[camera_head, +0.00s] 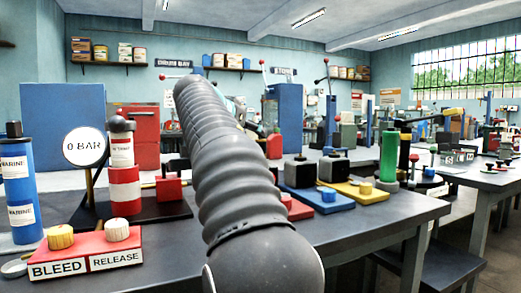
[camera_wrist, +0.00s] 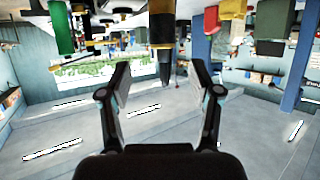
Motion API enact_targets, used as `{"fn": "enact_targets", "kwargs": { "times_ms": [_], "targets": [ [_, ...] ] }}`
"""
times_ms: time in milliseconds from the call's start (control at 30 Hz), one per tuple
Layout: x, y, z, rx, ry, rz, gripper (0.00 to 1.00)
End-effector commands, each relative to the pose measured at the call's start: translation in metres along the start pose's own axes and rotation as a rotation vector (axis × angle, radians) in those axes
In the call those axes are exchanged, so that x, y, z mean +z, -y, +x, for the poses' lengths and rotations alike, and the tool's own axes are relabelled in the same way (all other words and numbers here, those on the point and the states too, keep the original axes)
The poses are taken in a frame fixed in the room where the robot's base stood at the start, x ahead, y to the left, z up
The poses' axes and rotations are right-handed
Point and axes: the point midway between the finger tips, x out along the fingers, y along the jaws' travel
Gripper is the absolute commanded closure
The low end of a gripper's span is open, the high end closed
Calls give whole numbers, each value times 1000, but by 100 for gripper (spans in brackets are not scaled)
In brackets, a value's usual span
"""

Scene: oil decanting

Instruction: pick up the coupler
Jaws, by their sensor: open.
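I cannot pick out the coupler with certainty in either view. My gripper (camera_wrist: 161,70) is open in the wrist view, with its two fingers spread wide and nothing held between them. The wrist view is upside down, with the ceiling at the bottom. A dark, tapered upright thing (camera_wrist: 163,50) shows beyond the gap between the fingers, apart from them; I cannot tell what it is. In the head view my dark ribbed arm fills the middle and hides part of the bench, and the gripper itself cannot be made out there.
The bench (camera_head: 405,213) holds a red block labelled BLEED and RELEASE (camera_head: 85,252), a 0 BAR gauge (camera_head: 85,147), a blue marine cylinder (camera_head: 20,195), a red-and-white cylinder (camera_head: 125,190), a blue plate (camera_head: 320,200), a yellow plate (camera_head: 370,195) and a green cylinder (camera_head: 389,155).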

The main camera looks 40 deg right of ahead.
Motion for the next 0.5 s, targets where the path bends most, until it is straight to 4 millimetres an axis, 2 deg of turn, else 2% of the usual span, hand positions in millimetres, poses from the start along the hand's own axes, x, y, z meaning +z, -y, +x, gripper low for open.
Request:
{"fn": "enact_targets", "kwargs": {
  "times_ms": [100, 367, 500],
  "targets": [
    [0, -1, 14, 2, 1, 0, 37],
    [-2, -1, 27, 4, 0, 1, 37],
    [-4, 1, 44, 6, 1, 2, 37]
  ]
}}
